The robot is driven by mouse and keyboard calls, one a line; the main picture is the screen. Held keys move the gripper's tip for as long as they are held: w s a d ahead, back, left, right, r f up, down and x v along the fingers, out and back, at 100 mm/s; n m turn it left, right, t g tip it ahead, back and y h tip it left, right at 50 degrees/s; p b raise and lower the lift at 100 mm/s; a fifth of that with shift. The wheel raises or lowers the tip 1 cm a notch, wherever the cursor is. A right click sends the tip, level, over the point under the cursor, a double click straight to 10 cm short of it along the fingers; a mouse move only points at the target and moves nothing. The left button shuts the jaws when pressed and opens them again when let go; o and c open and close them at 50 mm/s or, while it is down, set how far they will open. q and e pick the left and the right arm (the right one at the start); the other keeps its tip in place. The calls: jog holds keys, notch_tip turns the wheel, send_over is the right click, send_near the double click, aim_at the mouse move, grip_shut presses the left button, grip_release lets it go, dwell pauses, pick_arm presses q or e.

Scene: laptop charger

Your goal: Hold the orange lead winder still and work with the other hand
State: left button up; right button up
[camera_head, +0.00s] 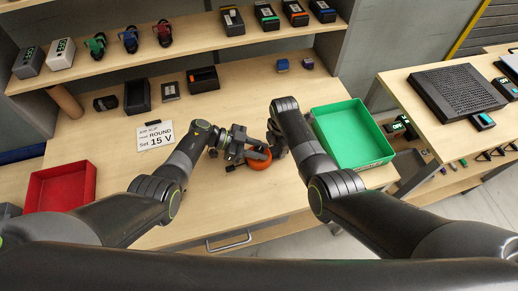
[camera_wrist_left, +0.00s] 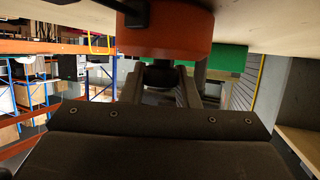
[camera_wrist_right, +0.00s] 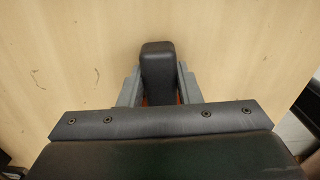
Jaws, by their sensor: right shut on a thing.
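The orange lead winder (camera_head: 259,163) stands near the middle of the table, between my two grippers. In the left wrist view the winder (camera_wrist_left: 185,37) fills the top middle, with a dark part across it. My left gripper (camera_head: 243,155) is at the winder's left side; its fingers (camera_wrist_left: 160,90) are apart, with a dark rounded thing beyond them. My right gripper (camera_head: 274,147) is at the winder's right side, shut on a dark block (camera_wrist_right: 158,65). Slivers of orange show beside that block, but how it joins the winder is hidden.
A green tray (camera_head: 389,157) stands right of my right arm, and a red tray (camera_head: 91,181) at the left. A "ROUND 15 V" card (camera_head: 155,136) lies left of my left gripper. The table front is fairly clear.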

pick_arm(q)
jog(key=shift+c, duration=0.7)
jog(key=shift+f+m+g, duration=0.1)
jog(key=shift+m+g, duration=0.6)
jog(key=shift+g, duration=0.1)
jog(key=o, duration=1)
jog(key=shift+a, duration=0.15)
jog(key=v, duration=1.1)
jog(key=shift+w+a+r, duration=0.1)
jog(key=shift+a+r, duration=0.2)
jog(key=shift+r, duration=0.1)
jog(key=shift+c, duration=0.2)
